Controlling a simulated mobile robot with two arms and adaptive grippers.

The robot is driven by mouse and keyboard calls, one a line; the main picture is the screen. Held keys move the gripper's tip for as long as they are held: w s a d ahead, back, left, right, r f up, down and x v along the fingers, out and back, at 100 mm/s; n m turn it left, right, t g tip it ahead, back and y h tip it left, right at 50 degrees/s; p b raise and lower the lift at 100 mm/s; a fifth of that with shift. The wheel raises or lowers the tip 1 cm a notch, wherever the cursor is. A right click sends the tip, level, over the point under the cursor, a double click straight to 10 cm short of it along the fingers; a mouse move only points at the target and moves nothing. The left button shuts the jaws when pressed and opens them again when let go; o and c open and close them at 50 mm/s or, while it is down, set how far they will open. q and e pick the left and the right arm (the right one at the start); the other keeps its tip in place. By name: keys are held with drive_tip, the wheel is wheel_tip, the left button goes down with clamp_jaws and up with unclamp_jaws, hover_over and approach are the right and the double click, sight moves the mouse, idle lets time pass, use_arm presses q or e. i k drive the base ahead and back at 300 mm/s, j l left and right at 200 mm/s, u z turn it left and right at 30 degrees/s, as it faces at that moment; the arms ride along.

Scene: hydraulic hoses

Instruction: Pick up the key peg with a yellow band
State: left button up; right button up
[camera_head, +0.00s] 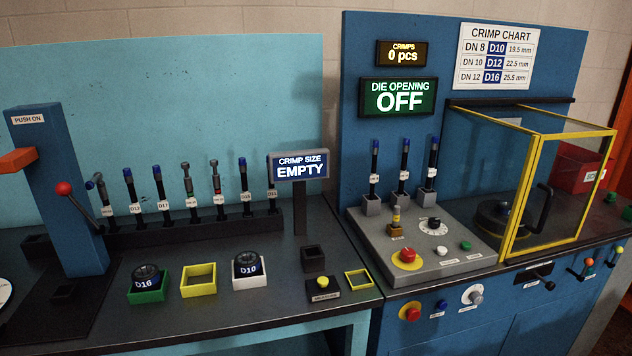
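A small upright peg with a yellow-orange band (396,214) stands in a small brown block (395,229) on the sloping grey control panel (440,268). It is small in the picture, and I take it for the key peg. It stands behind the red button with a yellow surround (407,256) and left of a black dial (433,223). Neither of my grippers is in view, and nothing is seen touching the peg.
Three upright dark pieces with blue tops (404,160) stand in grey holders behind the peg. A yellow-framed clear guard (510,205) is to the right. The "CRIMP SIZE EMPTY" display (300,167) and a rack of hoses (190,228) are to the left.

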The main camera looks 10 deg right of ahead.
sight(396, 215)
drive_tip(key=i+j+z, duration=0.1)
drive_tip(key=i+z, duration=0.15)
drive_tip(key=i, duration=0.2)
drive_tip(key=i+j+z, duration=0.3)
drive_tip(key=i, duration=0.2)
drive_tip(key=l, duration=0.1)
